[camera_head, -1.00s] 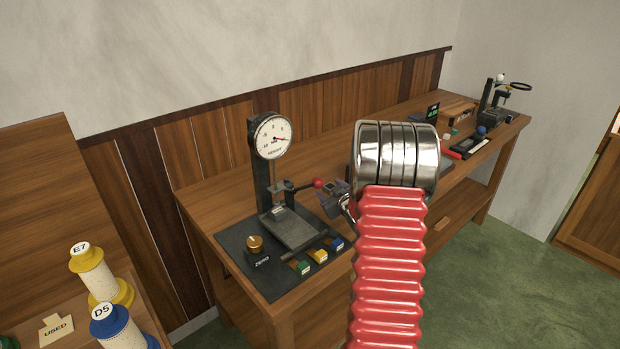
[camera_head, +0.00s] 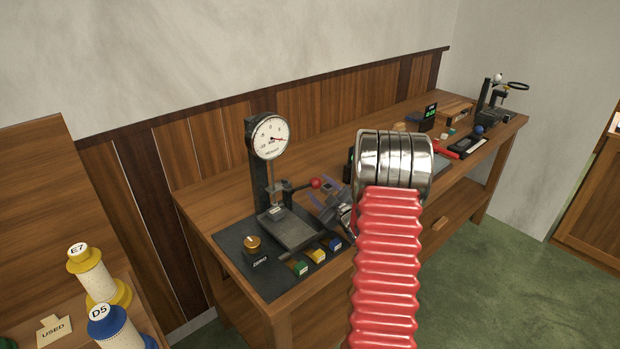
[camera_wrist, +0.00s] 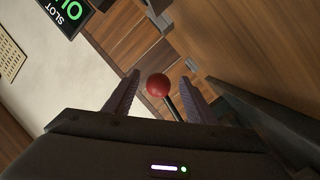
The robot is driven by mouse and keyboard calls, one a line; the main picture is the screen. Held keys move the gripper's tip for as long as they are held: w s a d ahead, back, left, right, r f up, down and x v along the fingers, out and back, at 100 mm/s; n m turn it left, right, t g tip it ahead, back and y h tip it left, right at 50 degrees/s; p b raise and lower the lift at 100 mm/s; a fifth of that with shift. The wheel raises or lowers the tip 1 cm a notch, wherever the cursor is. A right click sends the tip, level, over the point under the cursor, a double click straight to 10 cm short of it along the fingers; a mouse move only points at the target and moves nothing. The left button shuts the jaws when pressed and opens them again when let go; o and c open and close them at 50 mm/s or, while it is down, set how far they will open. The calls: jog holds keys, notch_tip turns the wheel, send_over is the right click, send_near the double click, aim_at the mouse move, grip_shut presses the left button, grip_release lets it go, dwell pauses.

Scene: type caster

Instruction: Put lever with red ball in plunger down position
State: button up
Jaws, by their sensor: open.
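The lever's red ball (camera_head: 315,183) sticks out to the right of the black dial gauge stand (camera_head: 258,170) in the head view. Its dark rod runs from the stand's column to the ball. My gripper (camera_head: 325,193) is open just right of and around the ball's height, partly hidden by my arm. In the wrist view the red ball (camera_wrist: 158,85) lies between the two spread fingers of my gripper (camera_wrist: 160,88), with a gap on both sides. The rod (camera_wrist: 171,106) runs down toward the right finger. The gauge plunger (camera_head: 272,180) stands above the small plate.
A second stand (camera_head: 492,105) and small tools are at the bench's far right. Spools (camera_head: 100,280) stand at lower left.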

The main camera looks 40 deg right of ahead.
jog(key=shift+s+a+r+n+t, duration=0.25)
jog(key=shift+s+r+n+t, duration=0.05)
jog(key=shift+n+t, duration=0.35)
jog(key=shift+w, duration=0.15)
jog(key=shift+x, duration=3.65)
jog(key=shift+a, duration=0.1)
jog(key=shift+f, duration=0.15)
grip_shut()
